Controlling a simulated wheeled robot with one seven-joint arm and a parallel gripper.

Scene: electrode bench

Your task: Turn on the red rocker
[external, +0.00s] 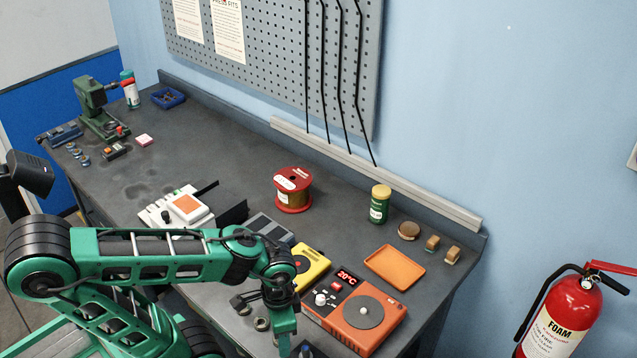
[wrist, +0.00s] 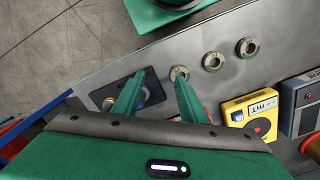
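My gripper (external: 284,345) hangs in front and to the left of this unit, apart from the rocker. In the wrist view my gripper (wrist: 160,77) has its two green fingers spread with nothing held between them. A dark square plate (wrist: 146,88) with a round fitting lies below the fingers. I cannot make out the rocker in the wrist view.
A yellow meter (external: 311,264) stands left of the orange unit; a row of metal rings (wrist: 213,61) lies near the bench edge. An orange tray (external: 394,267), green jar (external: 380,204) and red spool (external: 293,190) sit behind. The bench's middle left is fairly clear.

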